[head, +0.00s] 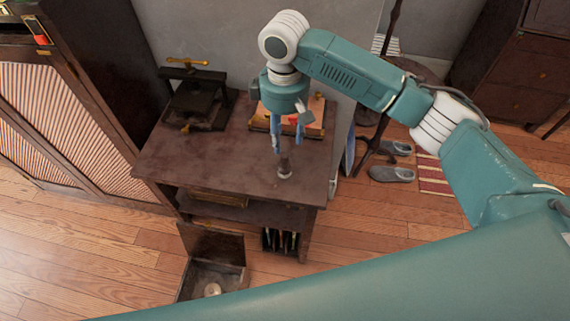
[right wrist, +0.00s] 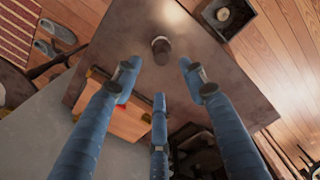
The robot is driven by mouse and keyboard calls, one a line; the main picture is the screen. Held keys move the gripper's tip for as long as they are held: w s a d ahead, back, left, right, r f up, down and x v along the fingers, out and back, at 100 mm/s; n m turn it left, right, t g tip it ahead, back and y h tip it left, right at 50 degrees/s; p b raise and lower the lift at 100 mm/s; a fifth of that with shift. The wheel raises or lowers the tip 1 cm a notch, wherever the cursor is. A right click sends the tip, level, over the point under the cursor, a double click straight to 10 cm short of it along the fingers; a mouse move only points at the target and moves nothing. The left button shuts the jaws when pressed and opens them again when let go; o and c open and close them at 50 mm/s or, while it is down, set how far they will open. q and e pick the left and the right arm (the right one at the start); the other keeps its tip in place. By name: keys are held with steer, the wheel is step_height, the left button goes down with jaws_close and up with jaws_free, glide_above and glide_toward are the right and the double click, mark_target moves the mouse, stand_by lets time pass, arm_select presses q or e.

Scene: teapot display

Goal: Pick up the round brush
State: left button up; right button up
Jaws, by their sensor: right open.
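The round brush (head: 285,172) stands upright on the dark wooden table (head: 215,160), near its front right edge. It looks small and dark with a paler base. It also shows in the right wrist view (right wrist: 161,50), seen from above. My right gripper (head: 287,143) points down just above the brush, with its blue fingers spread. In the right wrist view the three fingers (right wrist: 159,75) are apart with nothing between them, and the brush lies beyond the fingertips. Whether any finger touches the brush is hard to tell. My left gripper is not in view.
A dark press (head: 196,100) stands at the table's back left. A wooden box-like item (head: 314,119) lies behind my right gripper. An open box (head: 233,279) is on the floor in front. A striped-panel cabinet (head: 60,110) stands left. The table's middle is clear.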

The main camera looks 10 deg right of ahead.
mark_target(285, 155)
step_height(285, 155, down, 5)
steer(key=shift+r, duration=0.15)
steer(key=shift+s+f+p, duration=0.15)
steer(key=shift+f+p, duration=0.65)
steer(key=shift+f, duration=1.95)
jaws_close()
